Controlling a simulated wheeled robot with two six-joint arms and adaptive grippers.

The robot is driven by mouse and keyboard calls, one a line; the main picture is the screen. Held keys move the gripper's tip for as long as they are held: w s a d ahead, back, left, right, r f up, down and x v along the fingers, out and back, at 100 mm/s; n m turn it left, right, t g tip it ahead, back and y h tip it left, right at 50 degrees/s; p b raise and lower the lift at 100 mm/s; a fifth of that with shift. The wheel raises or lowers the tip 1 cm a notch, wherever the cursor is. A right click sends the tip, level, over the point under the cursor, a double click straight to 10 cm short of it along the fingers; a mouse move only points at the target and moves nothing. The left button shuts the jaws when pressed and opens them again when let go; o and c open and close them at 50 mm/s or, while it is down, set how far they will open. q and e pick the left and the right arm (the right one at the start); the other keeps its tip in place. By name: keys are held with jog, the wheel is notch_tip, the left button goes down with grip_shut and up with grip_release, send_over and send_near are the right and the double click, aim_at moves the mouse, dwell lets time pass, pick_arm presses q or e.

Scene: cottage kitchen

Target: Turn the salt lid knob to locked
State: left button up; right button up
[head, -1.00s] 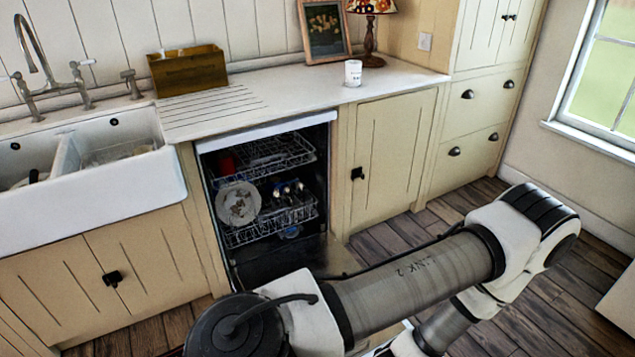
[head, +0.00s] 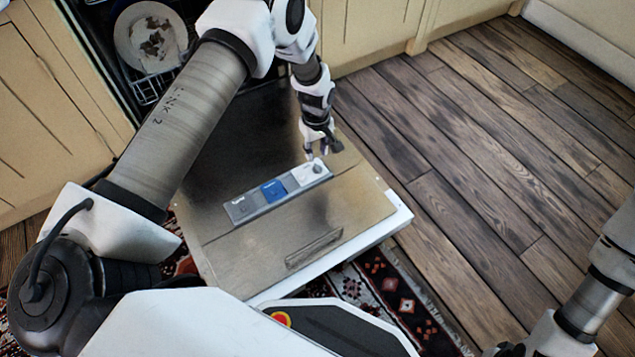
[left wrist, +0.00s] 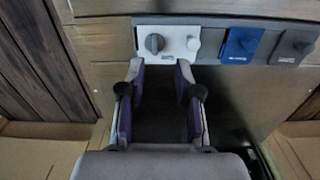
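A panel strip (head: 275,193) with grey, blue and white sections lies on the open dishwasher door. Its white section (head: 313,172) holds a round dark grey knob (left wrist: 155,43), with a small white piece (left wrist: 193,44) beside it. Its label is too small to read, so I cannot confirm this is the salt knob or read its setting. My left gripper (head: 322,150) is just above the white section. In the left wrist view its fingers (left wrist: 160,78) are apart and empty, short of the knob. My right gripper (head: 508,350) barely shows at the bottom edge.
The lowered dishwasher door (head: 235,150) is flat, with a slot handle (head: 314,248) near its front edge. A plate (head: 150,38) stands in the rack behind. A patterned rug (head: 385,290) lies in front. The wooden floor (head: 500,150) to the right is clear.

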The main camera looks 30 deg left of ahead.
aim_at(318, 167)
pick_arm(q)
jog(key=shift+w+a+f+n+b, duration=0.1)
jog(key=shift+w+f+n+b, duration=0.2)
jog(key=shift+w+f+b, duration=0.15)
notch_tip(318, 167, down, 7)
jog(key=b, duration=0.3)
jog(key=shift+f+b, duration=0.15)
jog(key=shift+b, duration=0.15)
pick_arm(e)
notch_tip(318, 167, down, 6)
jog(key=shift+d+r, duration=0.1)
jog(key=shift+r, duration=0.05)
pick_arm(q)
grip_shut()
